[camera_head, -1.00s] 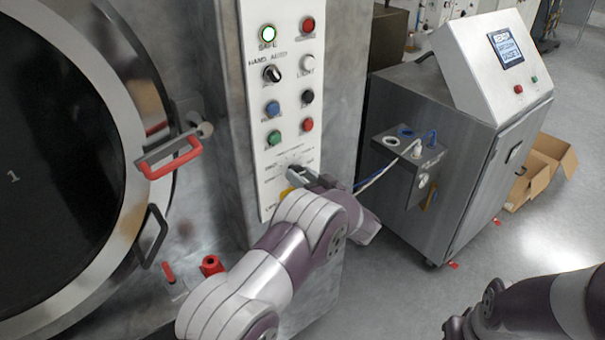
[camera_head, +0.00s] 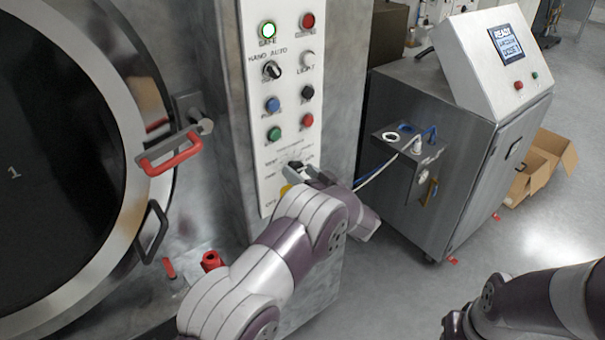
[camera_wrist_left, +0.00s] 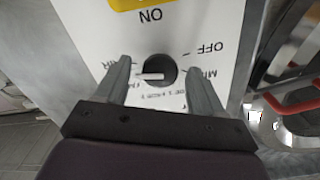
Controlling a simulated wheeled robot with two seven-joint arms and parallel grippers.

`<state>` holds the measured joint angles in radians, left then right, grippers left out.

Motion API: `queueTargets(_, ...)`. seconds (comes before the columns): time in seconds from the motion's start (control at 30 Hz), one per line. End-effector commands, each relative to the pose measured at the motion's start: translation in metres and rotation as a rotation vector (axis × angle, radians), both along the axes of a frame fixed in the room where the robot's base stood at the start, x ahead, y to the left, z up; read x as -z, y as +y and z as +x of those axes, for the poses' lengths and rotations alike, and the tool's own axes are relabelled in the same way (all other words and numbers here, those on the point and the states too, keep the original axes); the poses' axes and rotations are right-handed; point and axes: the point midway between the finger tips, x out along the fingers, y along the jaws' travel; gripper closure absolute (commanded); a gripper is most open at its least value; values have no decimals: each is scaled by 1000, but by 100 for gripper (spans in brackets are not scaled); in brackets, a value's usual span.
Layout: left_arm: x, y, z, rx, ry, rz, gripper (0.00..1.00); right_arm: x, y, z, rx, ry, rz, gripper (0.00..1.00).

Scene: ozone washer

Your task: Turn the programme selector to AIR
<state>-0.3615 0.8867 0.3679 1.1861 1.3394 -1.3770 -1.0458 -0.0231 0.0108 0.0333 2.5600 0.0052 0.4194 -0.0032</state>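The programme selector (camera_wrist_left: 160,70) is a round black knob with a white pointer on the white control panel (camera_wrist_left: 90,20). In the left wrist view its pointer points left, toward a partly hidden label ending in R. The labels appear upside down there, with OFF on the upper right and a label starting MI on the right. My left gripper (camera_wrist_left: 158,66) is open, with one finger on each side of the knob and visible gaps between. In the head view my left gripper (camera_head: 300,173) covers most of the selector.
The panel's lamps, buttons and HAND/AUTO switch (camera_head: 271,70) sit above the left gripper. A red-handled latch (camera_head: 172,155) and round door (camera_head: 60,160) are at left. A steel cabinet (camera_head: 440,130) stands at right, with cables running toward it. Open floor lies between.

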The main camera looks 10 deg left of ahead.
Motion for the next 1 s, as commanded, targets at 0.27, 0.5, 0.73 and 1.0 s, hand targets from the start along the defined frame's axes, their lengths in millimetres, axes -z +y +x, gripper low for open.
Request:
queueTargets(0.27,4,-27,-19,5,-3,-1,32,17,0,0,0,0,0,58)
queueTargets(0.5,4,-77,-59,4,-3,-2,32,39,0,0,0,0,0,58)
queueTargets(0.73,1,-99,-77,0,-1,1,32,45,0,0,0,0,0,58)
queueTargets(1.0,0,-100,-78,0,0,0,32,44,0,0,0,0,0,58)
